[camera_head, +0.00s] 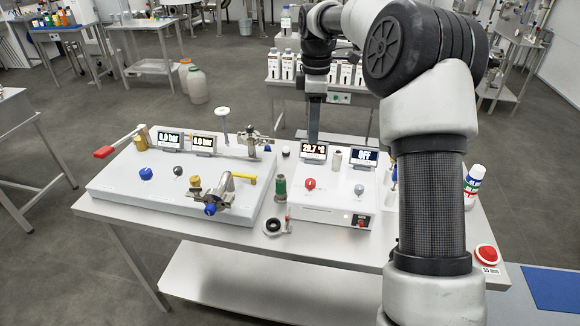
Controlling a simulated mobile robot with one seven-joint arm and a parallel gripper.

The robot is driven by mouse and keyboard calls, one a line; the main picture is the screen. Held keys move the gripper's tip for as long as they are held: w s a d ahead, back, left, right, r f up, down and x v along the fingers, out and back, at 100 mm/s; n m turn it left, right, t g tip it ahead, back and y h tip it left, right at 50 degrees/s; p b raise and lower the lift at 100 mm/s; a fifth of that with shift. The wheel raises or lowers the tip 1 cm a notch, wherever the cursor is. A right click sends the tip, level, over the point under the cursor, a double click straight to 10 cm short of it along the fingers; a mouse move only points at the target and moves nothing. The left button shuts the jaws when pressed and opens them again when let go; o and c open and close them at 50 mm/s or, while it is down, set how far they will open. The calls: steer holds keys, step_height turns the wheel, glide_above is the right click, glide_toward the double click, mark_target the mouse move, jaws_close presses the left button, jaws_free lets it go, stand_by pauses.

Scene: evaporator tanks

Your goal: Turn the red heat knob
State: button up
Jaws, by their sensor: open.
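The red heat knob (310,184) sits on top of the white control box (318,212), on its left half, below a lit display (314,151) reading about 29.7. A grey knob (359,189) is to its right, below a display (363,157) that reads OFF. My gripper (313,136) points down above and behind the left display, farther back than the red knob and apart from it. It is open and seen edge-on, so the gap between its fingers does not show. Nothing shows held in it.
A wide white panel (150,205) with valves, gauges and a red-handled lever (104,152) stands left. A green-bodied fitting (281,188) is close left of the control box. A white bottle (473,182) and a red button (486,255) are right. My arm hides the table's right part.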

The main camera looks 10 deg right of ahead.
mark_target(310, 181)
step_height(310, 181, down, 18)
steer(key=shift+r, duration=0.2)
stand_by(0.4)
steer(key=c, duration=1.1)
